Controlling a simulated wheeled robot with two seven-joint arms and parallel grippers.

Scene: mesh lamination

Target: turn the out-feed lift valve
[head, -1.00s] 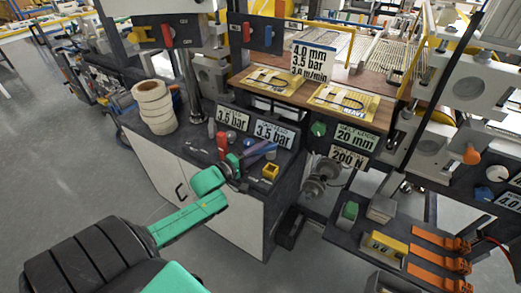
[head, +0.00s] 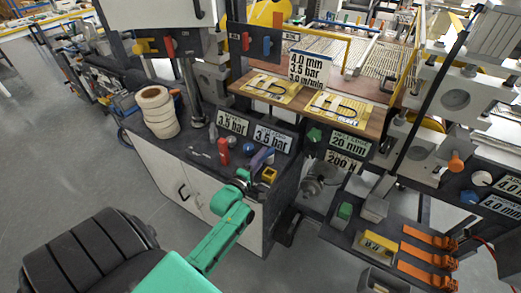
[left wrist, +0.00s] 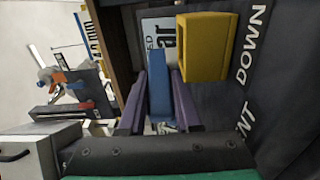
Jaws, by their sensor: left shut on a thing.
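The yellow block also shows in the head view (head: 269,175), just right of the fingers. The lever's base is hidden in the left wrist view, and the fingers mostly cover it in the head view. My right gripper is not in view.
A red cylinder (head: 223,151) and a blue knob (head: 248,149) stand close left of the fingers. A stack of white rolls (head: 157,112) is on the counter's left. Orange clamps (head: 428,257) lie on the right-hand bench. Open floor is at the left.

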